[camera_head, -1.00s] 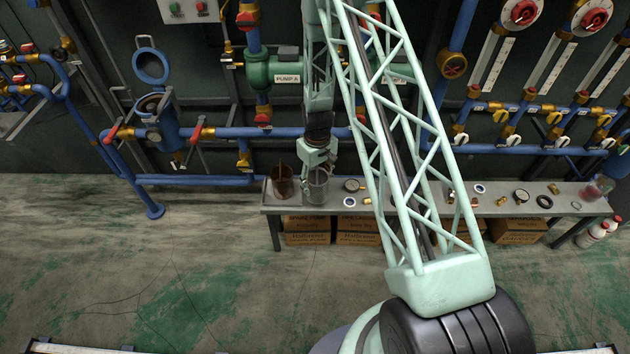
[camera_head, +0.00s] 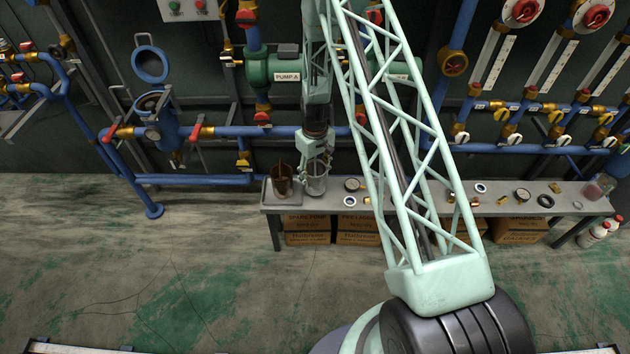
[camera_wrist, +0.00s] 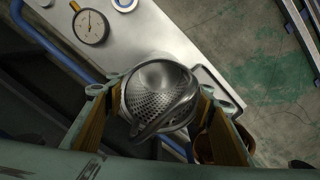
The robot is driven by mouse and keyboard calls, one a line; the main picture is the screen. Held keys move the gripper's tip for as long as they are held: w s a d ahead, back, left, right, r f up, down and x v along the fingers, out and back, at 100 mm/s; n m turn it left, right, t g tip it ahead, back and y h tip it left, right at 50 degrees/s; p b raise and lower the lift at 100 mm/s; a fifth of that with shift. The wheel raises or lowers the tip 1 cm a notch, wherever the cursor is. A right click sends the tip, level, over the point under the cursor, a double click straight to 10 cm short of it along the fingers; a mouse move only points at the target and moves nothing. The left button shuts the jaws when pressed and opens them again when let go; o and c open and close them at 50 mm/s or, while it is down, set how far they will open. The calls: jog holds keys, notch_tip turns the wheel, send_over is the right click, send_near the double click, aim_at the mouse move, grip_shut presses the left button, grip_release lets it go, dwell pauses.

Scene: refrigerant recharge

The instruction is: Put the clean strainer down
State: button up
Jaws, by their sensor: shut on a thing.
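The clean strainer is a grey metal perforated basket with a bail handle. In the wrist view the strainer (camera_wrist: 155,85) sits between the two fingers of my gripper (camera_wrist: 162,108), which is shut on it. In the head view my gripper (camera_head: 316,163) points down over the left part of the bench, with the clean strainer (camera_head: 316,184) below it, upright. I cannot tell whether its bottom touches the bench. A brown, dirty-looking strainer (camera_head: 282,178) stands just left of it in a shallow tray (camera_head: 289,199); it is partly hidden in the wrist view (camera_wrist: 204,147).
The grey bench (camera_head: 335,208) also holds a dial gauge (camera_head: 352,184), a ring (camera_head: 349,201) and small brass fittings farther right. An open blue strainer housing (camera_head: 165,125) is on the pipework at left. Blue pipes run behind the bench.

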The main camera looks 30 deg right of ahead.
jog(key=shift+f+b, duration=0.3)
jog(key=shift+f, duration=1.05)
jog(key=shift+f, duration=0.15)
jog(key=o, duration=0.9)
jog(key=shift+o, duration=0.2)
jog(key=shift+r+p, duration=1.15)
jog(key=shift+r, duration=5)
jog(key=shift+r, duration=0.15)
